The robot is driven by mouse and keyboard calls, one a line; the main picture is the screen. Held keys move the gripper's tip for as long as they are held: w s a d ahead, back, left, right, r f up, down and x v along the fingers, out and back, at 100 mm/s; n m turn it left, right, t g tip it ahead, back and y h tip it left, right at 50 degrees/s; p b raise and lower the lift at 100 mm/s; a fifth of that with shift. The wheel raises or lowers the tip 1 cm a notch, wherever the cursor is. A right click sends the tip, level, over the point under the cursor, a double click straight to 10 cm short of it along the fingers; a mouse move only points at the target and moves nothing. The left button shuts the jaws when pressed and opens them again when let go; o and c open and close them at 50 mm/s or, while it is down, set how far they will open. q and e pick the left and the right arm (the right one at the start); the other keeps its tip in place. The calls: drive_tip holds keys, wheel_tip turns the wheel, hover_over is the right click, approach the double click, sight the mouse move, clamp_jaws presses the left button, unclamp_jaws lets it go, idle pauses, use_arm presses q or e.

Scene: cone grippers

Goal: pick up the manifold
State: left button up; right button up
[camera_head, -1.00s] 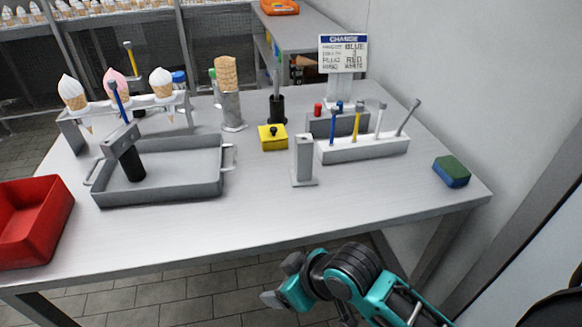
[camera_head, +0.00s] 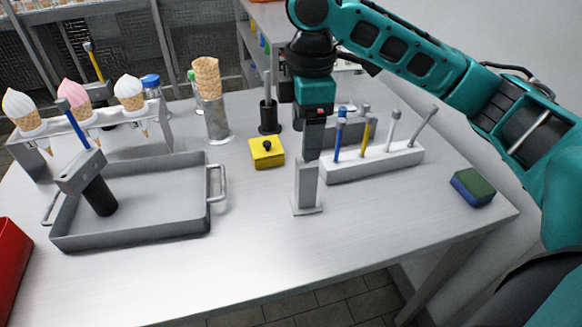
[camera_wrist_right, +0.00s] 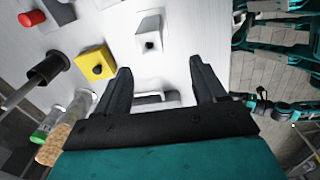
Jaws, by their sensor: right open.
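The piece that looks like the manifold is a grey block (camera_head: 80,171) on a black cylinder (camera_head: 99,196), with a blue rod rising from it. It stands tilted in the grey tray (camera_head: 150,231) at the left. My right gripper (camera_head: 312,152) points down above the table, well to the right of the tray, and appears close over the grey post (camera_head: 305,187). In the right wrist view its two fingers (camera_wrist_right: 163,75) are apart with nothing held between them. My left gripper is out of view.
A white rack (camera_head: 375,163) of coloured rods stands right of the post. A yellow block (camera_head: 266,152) lies between tray and rack. A cone holder (camera_head: 160,131) stands behind the tray, a sponge (camera_head: 473,187) at the right. The front table is clear.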

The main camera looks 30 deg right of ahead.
sight(306, 173)
drive_tip(key=f, duration=0.1)
drive_tip(key=f+b, duration=0.1)
drive_tip(key=f, duration=0.1)
drive_tip(key=d+f, duration=0.1)
drive_tip(key=f, duration=0.1)
drive_tip(key=shift+w+f+b, duration=0.15)
drive_tip(key=shift+w+b, duration=0.1)
drive_tip(key=shift+b, duration=0.15)
drive_tip(key=shift+f, duration=0.55)
drive_tip(key=f, duration=0.1)
drive_tip(key=f+b, duration=0.1)
drive_tip(key=f, duration=0.2)
drive_tip(key=shift+w+d+f+b, duration=0.2)
drive_tip(key=shift+w+f+b, duration=0.05)
drive_tip(key=shift+w+b, duration=0.1)
drive_tip(key=shift+f, duration=0.25)
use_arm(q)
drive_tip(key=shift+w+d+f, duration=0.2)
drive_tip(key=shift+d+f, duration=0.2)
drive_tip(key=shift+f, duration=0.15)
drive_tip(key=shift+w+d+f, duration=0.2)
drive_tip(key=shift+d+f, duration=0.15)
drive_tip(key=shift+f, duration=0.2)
use_arm(e)
drive_tip(key=c, duration=1.2)
